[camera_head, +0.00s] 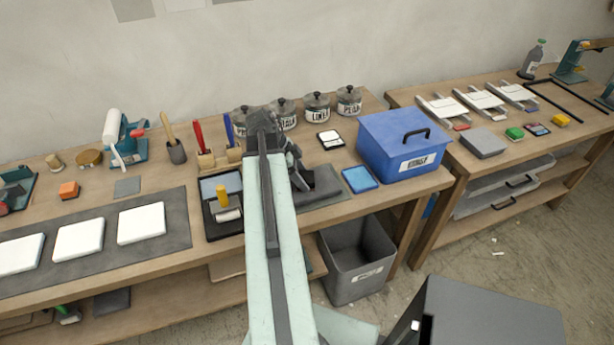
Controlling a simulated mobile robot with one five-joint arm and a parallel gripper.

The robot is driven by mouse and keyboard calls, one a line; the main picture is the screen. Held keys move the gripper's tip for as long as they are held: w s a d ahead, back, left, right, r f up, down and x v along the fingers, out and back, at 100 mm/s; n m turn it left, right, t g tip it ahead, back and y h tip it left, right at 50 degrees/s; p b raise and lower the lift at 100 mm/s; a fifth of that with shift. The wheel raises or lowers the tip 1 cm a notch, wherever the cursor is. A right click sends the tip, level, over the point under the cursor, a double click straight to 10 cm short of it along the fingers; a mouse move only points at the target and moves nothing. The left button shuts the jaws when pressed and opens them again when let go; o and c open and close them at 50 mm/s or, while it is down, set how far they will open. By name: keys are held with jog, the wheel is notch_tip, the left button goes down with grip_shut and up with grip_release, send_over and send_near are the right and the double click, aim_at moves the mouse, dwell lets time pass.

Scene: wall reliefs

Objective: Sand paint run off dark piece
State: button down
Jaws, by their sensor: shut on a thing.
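My gripper (301,177) points down over a dark grey mat (325,193) on the middle workbench. It is shut on a small dark thing, mostly hidden behind my arm and the jaws, so I cannot tell what it is. I cannot make out a separate dark piece or a paint run under the gripper; my arm covers the mat's left part. A grey flat square (127,187), perhaps an abrasive sheet, lies on the bench at the left.
Several lidded pots (317,106) stand behind the gripper. A blue box (380,152) and a blue pad (360,179) are to its right. A black tray (225,226) with a roller lies left of my arm. White tiles (141,223) lie on a long mat. A grey bin (352,275) stands below.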

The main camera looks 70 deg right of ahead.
aim_at(293, 187)
jog(key=shift+w+a, duration=1.05)
jog(key=shift+w, duration=0.2)
jog(key=shift+r, duration=0.1)
notch_tip(293, 187, up, 6)
jog(key=p, duration=0.6)
jog(key=shift+s+d, duration=0.1)
notch_tip(293, 187, up, 3)
jog(key=p, duration=0.3)
